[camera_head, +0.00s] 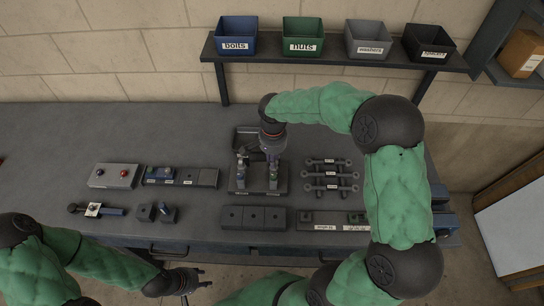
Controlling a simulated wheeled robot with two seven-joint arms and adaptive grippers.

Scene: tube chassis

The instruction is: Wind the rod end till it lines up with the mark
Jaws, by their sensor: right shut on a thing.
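A dark fixture (257,191) with two upright posts stands mid-bench. My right gripper (272,157) points down over its right post (273,178). The gripper is shut on a small part at the top of that post, seemingly the rod end, mostly hidden by the fingers. The alignment mark is too small to make out. My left gripper (200,280) is low in front of the bench's front edge, away from the parts; its finger opening is unclear.
Several rods with eyed ends (328,174) lie on a rack right of the fixture. Labelled bins, including bolts (236,37), stand on a shelf behind. Bare bench lies at the back left.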

